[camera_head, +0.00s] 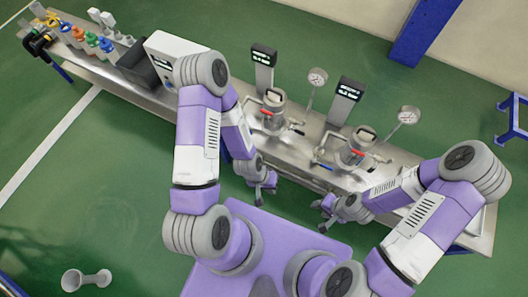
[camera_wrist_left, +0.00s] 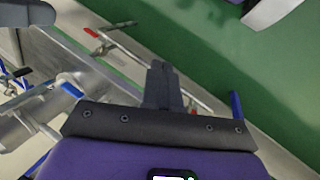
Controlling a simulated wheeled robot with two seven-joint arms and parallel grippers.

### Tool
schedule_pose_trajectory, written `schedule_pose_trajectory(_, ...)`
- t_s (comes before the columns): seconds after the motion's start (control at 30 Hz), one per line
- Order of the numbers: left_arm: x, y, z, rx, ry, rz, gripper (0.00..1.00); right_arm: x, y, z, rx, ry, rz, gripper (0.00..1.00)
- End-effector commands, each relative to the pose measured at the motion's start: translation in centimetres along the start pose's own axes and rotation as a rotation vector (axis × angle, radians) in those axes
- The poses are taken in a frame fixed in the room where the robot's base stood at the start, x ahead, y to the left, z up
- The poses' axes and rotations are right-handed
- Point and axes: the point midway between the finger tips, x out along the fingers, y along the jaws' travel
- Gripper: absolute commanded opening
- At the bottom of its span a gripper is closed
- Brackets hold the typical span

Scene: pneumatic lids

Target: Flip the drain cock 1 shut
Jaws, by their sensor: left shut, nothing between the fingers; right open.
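Two metal vessels, a left one (camera_head: 273,108) and a right one (camera_head: 356,150), stand on the steel bench with pipes and small coloured levers. Red levers (camera_head: 268,112) and a blue lever (camera_head: 322,166) show; I cannot tell which is drain cock 1. My left gripper (camera_head: 266,190) is shut and empty near the bench's front edge, below the left vessel. In the left wrist view its closed fingers (camera_wrist_left: 162,84) are beside a thin pipe. A red lever (camera_wrist_left: 91,32) and a blue lever (camera_wrist_left: 71,90) lie to their left. My right gripper (camera_head: 321,215) is open and empty, in front of the bench.
The steel bench (camera_head: 118,90) runs diagonally. Display posts (camera_head: 263,66) and round gauges (camera_head: 317,77) stand behind the vessels. A white box, a dark bin and coloured valves (camera_head: 91,39) fill the left end. Another blue lever (camera_wrist_left: 236,104) lies right of the left fingers.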

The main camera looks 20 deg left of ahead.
Motion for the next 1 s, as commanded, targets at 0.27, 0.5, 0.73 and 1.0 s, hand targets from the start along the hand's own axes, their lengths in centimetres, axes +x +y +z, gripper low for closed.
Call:
schedule_pose_trajectory(0.27, 0.0, 0.0, 0.0, 0.000, 0.000, 0.000, 0.00, 0.0, 0.0, 0.0, 0.000, 0.000, 0.000, 0.43)
schedule_pose_trajectory(0.5, 1.6, -2.1, -3.9, 0.064, 0.010, 0.038, 0.00, 0.6, 0.2, -0.1, 0.000, 0.001, 0.000, 0.43)
schedule_pose_trajectory(0.73, 2.7, -9.5, -12.3, 0.239, 0.093, 0.139, 0.00, 1.8, 0.7, -0.1, 0.000, 0.000, 0.000, 0.43)
schedule_pose_trajectory(1.0, 0.4, -19.7, -17.8, 0.415, 0.262, 0.190, 0.00, 2.7, 1.0, -0.1, 0.000, 0.000, 0.000, 0.43)
